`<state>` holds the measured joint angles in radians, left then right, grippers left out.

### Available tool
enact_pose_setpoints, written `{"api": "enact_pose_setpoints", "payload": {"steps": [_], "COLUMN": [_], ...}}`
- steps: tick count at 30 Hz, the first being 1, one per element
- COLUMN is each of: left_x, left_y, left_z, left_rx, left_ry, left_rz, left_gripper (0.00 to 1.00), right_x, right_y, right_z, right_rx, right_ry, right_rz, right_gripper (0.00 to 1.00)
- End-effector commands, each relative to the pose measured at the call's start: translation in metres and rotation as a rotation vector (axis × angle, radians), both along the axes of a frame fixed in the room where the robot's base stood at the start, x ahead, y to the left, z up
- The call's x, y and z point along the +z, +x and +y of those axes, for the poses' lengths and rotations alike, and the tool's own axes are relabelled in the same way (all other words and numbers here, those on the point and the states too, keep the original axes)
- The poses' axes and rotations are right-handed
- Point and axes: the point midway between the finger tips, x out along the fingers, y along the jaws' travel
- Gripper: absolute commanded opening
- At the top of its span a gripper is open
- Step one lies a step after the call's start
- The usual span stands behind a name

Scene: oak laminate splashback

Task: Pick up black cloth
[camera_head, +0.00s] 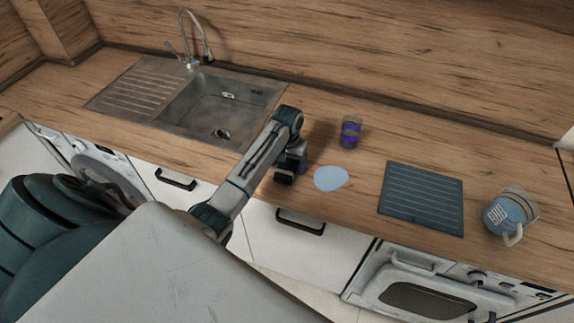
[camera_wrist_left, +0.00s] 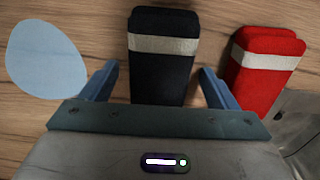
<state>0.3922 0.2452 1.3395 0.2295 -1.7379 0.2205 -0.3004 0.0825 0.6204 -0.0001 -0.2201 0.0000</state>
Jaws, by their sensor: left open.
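The black cloth (camera_wrist_left: 161,62) is folded, with a light grey band across it. In the left wrist view it lies on the wooden worktop between the two blue-grey fingers of my left gripper (camera_wrist_left: 158,78). The fingers are apart, one on each side of the cloth, and I see a gap at each side. In the head view my left gripper (camera_head: 287,172) is low over the worktop, right of the sink. My arm hides most or all of the cloth there. My right gripper is not in view.
A red folded cloth (camera_wrist_left: 264,65) lies right of the black one. A pale blue round piece (camera_head: 330,178) lies right of the gripper. A purple-banded cup (camera_head: 350,131), a dark ridged mat (camera_head: 421,198) and a blue mug (camera_head: 511,211) stand further right. The sink (camera_head: 215,105) is left.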

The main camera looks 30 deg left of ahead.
Motion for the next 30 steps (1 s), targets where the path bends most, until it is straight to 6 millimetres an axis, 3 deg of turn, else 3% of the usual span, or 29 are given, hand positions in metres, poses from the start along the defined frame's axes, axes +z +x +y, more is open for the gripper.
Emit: {"api": "enact_pose_setpoints", "payload": {"steps": [6,12,14,23,30], "left_x": [-0.002,-0.001,-0.001,0.000,0.016], "left_y": [0.000,0.000,0.000,0.000,0.001], "left_z": [0.000,0.000,0.000,0.000,0.001], "left_rx": [0.000,0.000,0.000,0.000,0.000], "left_ry": [0.000,0.000,0.000,0.000,0.001], "left_rz": [0.000,0.000,0.000,-0.001,-0.004], "left_gripper": [0.82,0.43,0.34,0.34,0.34], "right_x": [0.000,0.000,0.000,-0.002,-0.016], "right_y": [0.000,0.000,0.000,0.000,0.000], "right_z": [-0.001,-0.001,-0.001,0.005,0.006], "right_rx": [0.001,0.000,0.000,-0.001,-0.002], "right_ry": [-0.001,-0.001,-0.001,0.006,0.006], "right_rz": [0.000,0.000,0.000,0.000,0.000], "right_gripper": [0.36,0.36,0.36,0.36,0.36]}}
